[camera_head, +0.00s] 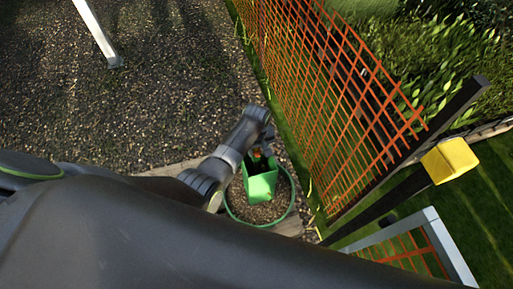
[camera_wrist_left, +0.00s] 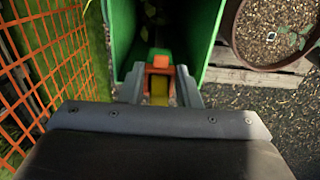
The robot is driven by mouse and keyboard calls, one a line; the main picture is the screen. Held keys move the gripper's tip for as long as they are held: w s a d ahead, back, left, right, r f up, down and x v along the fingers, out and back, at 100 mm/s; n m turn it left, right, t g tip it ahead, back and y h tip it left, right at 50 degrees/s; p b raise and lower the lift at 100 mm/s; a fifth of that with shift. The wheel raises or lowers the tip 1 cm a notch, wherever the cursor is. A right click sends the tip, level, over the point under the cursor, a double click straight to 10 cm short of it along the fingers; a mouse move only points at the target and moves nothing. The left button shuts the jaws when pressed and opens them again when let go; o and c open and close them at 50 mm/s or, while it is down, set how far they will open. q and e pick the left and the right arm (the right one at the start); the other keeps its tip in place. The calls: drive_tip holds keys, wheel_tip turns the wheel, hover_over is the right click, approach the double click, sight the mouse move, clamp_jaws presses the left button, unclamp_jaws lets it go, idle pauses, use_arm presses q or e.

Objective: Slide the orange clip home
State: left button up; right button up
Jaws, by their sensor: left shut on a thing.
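The orange clip (camera_wrist_left: 160,63) shows in the left wrist view between the fingertips of my left gripper (camera_wrist_left: 159,76), at the near wall of a green bin. A yellow piece (camera_wrist_left: 157,93) lies just behind it between the fingers. The gripper is shut on the clip. In the head view, my left gripper (camera_head: 262,143) is at the green bin (camera_head: 262,187), and a small orange patch shows at the bin's mouth. How far the clip is seated cannot be told. My right gripper is not in view.
Orange mesh fence (camera_head: 330,100) runs close to the right of the bin. A green hoop (camera_head: 232,217) circles the bin on the gravel. A post with a yellow block (camera_head: 449,160) stands at right. A round brown rim (camera_wrist_left: 232,50) is near the bin in the wrist view. Gravel at upper left is mostly open.

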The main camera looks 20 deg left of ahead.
use_arm(q)
drive_tip(key=o, duration=1)
drive_tip(key=shift+r, duration=0.15)
wheel_tip(320, 180, up, 17)
idle(0.5)
